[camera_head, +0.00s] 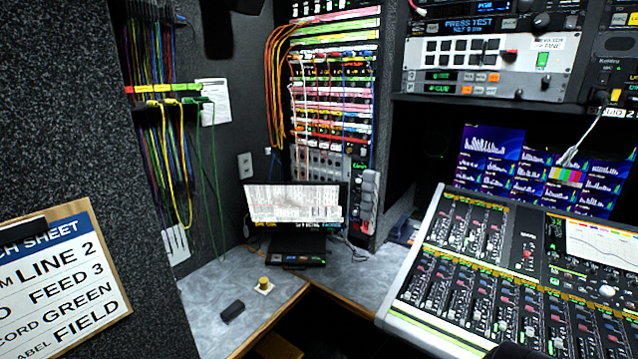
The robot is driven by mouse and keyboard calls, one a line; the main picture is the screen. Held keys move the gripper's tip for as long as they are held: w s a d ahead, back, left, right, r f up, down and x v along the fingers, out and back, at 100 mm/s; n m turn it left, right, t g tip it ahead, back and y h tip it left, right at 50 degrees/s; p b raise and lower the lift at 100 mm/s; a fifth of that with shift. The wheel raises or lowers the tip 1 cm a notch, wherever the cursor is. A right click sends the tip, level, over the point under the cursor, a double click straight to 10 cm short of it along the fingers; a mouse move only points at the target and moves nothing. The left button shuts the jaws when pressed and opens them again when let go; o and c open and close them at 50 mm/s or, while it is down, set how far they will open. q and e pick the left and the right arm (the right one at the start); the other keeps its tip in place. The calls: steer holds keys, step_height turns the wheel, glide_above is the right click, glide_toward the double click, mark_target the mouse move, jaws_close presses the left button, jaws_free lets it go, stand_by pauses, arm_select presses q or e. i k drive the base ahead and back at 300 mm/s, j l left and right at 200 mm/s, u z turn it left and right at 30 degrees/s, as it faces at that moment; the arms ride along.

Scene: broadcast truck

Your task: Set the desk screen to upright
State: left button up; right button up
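The desk screen (293,205) is a small black-framed monitor showing white pages, with a dark band of coloured text along its lower edge. It stands on a dark base (290,258) at the back corner of the grey desk (215,285), in front of the cable rack. Its face is turned toward me. I cannot tell its exact tilt from this view. Neither of my grippers can be made out in the picture, and nothing is seen touching the screen.
A yellow-topped knob (264,284) and a small black block (232,311) sit on the desk before the screen. A large mixing console (500,275) fills the right. A clipboard (60,275) hangs at left. Patch cables (182,160) hang on the left wall.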

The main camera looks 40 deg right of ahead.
mark_target(272, 205)
steer(key=z, duration=1.1)
steer(key=i+l+u, duration=0.95)
steer(key=k+j, duration=0.05)
steer(key=k, duration=0.05)
